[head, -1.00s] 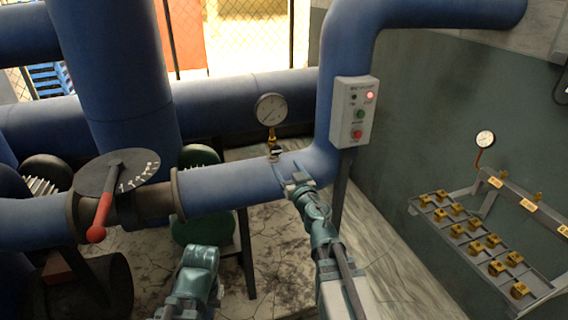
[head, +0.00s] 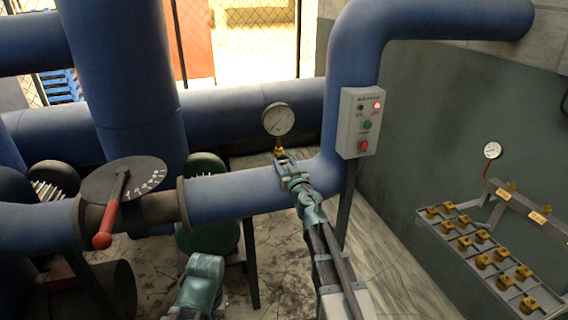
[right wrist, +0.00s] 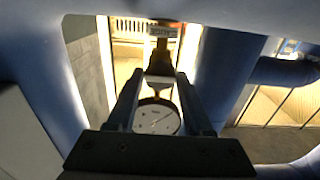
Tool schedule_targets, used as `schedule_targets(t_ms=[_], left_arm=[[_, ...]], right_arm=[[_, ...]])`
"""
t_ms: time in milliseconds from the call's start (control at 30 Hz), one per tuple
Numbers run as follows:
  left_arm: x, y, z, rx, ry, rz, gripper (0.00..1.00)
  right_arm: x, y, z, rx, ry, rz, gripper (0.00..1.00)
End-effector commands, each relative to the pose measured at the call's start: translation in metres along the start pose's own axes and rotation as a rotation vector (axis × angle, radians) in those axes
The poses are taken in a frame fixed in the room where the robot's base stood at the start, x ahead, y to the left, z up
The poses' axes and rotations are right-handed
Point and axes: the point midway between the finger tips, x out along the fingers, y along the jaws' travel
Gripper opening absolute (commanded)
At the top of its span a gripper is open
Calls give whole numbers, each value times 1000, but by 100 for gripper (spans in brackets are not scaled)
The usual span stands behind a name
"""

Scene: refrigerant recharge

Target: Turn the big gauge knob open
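The big gauge (head: 278,119) has a round white dial and stands on a brass stem on the blue pipe. It appears upside down in the right wrist view (right wrist: 158,119). My right gripper (head: 281,157) is at the gauge's base and hides the knob in the head view. In the right wrist view its fingers (right wrist: 159,76) are apart, with the stem between them in the picture; contact cannot be told. Of my left arm only a teal link shows; its gripper is out of view.
A grey control box (head: 359,123) with buttons and a lit red lamp is right of the gauge. A red-handled lever (head: 104,238) with a dark dial plate (head: 125,176) is on the left. A rack (head: 470,262) of brass fittings and a small gauge (head: 492,150) are far right.

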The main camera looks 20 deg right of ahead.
Motion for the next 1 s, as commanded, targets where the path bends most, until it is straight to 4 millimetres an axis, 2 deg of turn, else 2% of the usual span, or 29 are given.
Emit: schedule_targets(t_ms=[33, 200, 367, 700, 1000], left_arm=[[0, 0, 0, 0, 0, 0, 0], [0, 0, 0, 0, 0, 0, 0], [0, 0, 0, 0, 0, 0, 0], [0, 0, 0, 0, 0, 0, 0], [0, 0, 0, 0, 0, 0, 0]], right_arm=[[0, 0, 0, 0, 0, 0, 29], [-1, 0, 0, 0, 0, 0, 0], [-1, 0, 0, -13, 0, 0, 0], [-1, 0, 0, -356, 0, 0, 0], [-1, 0, 0, -396, 0, 0, 0]])
